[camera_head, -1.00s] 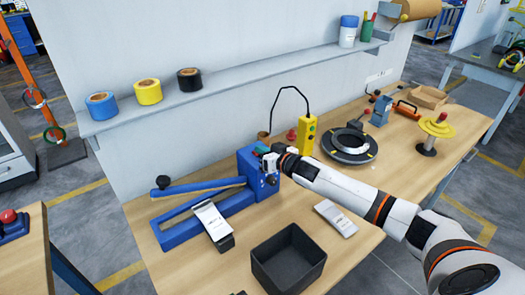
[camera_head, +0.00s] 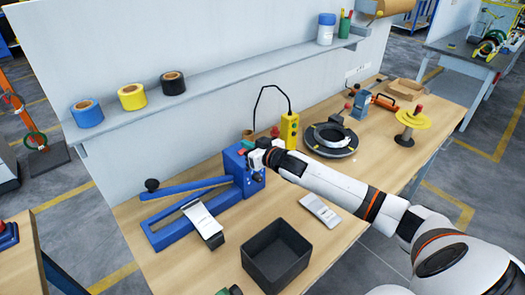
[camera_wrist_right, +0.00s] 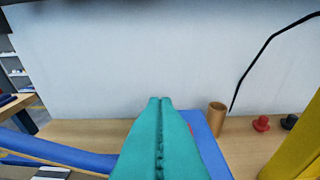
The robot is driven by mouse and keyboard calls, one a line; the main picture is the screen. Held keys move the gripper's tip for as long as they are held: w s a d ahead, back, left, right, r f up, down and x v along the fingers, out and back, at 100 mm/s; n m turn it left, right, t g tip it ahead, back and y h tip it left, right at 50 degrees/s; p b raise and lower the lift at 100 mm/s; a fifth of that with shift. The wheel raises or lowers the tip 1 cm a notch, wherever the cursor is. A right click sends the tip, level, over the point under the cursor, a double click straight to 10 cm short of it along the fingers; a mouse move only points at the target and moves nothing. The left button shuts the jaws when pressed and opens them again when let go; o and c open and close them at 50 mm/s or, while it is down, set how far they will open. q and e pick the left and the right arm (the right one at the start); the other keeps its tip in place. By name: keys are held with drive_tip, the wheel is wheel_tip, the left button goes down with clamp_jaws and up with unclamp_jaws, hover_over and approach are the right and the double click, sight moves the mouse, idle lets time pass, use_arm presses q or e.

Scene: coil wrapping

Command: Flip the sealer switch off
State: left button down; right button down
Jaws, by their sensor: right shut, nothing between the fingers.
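The blue sealer (camera_head: 165,232) stands on the left part of the bench, its long lever slightly raised above its base. Its box-shaped body (camera_head: 235,172) is at the right end. My right gripper (camera_head: 247,149) is at the top of this body, coming in from the right. Its teal fingers (camera_wrist_right: 160,102) are shut with nothing between them in the right wrist view. They hide part of the blue body (camera_wrist_right: 208,140) there. I cannot make out the switch or its position, nor whether the fingers touch it. My left gripper cannot be made out.
A yellow control box (camera_head: 289,131) with a black cable stands just right of my gripper. A brown cylinder (camera_wrist_right: 217,117) stands behind the sealer. A black bin (camera_head: 276,258) and a white-grey device (camera_head: 320,210) are nearer. The wall (camera_head: 200,130) is close behind.

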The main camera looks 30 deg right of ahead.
drive_tip(key=a+b+v, duration=0.1)
drive_tip(key=v, duration=0.6)
drive_tip(key=shift+d+b, duration=0.4)
drive_tip(key=shift+d, duration=0.05)
drive_tip(key=shift+s, duration=0.1)
